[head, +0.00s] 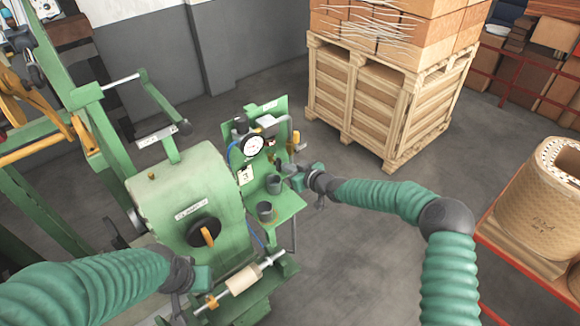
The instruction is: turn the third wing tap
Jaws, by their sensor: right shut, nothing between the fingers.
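A green machine panel (281,111) carries a round white gauge (252,145) and small fittings. A small yellow fitting (296,138) shows at its right edge; I cannot tell whether it is a wing tap. The wing taps cannot be told apart, and the third one may be hidden behind my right gripper. My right gripper (284,166) is shut and empty, at the right side of the panel, close to the fittings below the gauge. I cannot tell whether it touches one. My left gripper (203,279) is low in front of the green drum housing (180,184); its fingers do not show clearly.
A roller on a shaft (242,279) lies in front. A wooden crate (355,100) with boxes stands behind, and a large coil (540,205) at right. The floor between is clear.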

